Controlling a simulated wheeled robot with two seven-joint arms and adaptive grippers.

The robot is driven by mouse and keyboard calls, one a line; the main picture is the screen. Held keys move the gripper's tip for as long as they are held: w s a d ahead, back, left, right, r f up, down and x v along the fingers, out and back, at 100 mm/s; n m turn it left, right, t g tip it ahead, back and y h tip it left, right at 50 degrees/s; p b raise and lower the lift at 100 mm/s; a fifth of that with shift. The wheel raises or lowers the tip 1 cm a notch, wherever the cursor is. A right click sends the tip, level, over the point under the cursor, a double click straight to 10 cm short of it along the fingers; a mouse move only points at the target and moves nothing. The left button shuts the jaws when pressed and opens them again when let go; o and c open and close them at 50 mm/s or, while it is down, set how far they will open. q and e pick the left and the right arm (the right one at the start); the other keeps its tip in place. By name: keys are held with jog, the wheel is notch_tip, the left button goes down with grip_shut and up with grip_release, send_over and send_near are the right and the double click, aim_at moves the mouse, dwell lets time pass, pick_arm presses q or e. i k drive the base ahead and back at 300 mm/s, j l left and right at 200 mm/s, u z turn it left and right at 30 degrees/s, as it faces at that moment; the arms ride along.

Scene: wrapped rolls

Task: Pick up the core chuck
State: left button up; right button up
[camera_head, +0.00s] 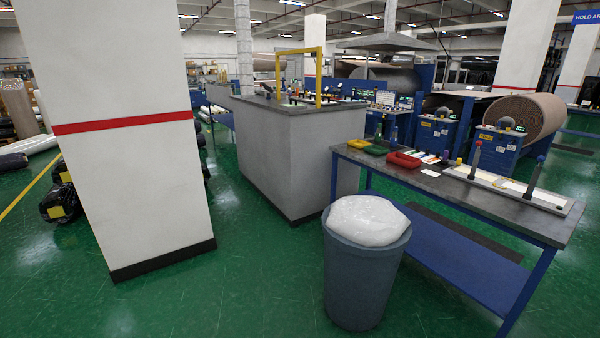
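I cannot tell for sure which object is the core chuck. A dark-topped workbench with blue legs (415,187) stands at the right. On it a pale board (517,187) carries a dark upright post with a red top (475,160) and another with a blue top (535,177). Small yellow, blue and purple pieces stand near the board's left end. Neither of my grippers is in view.
A grey bin (358,275) with a white bag stands before the bench. A white pillar with a red band (120,160) is at left. A grey counter (290,150) stands behind. Green floor is open in front.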

aim_at(378, 134)
jog(key=i+j+u, duration=0.1)
jog(key=i+u, duration=0.45)
jog(key=i, duration=0.25)
jog(key=i+j, duration=0.1)
jog(key=i, duration=2.3)
jog(key=i+z, duration=0.3)
jog(key=i+j+z, duration=0.3)
jog(key=i, duration=0.15)
jog(key=i+z, duration=0.3)
jog(key=z, duration=0.15)
jog(key=i+z, duration=0.25)
jog(key=z, duration=0.2)
jog(key=i+j+z, duration=0.2)
jog(key=i+z, duration=0.15)
jog(key=i+j+z, duration=0.55)
jog(key=z, duration=0.2)
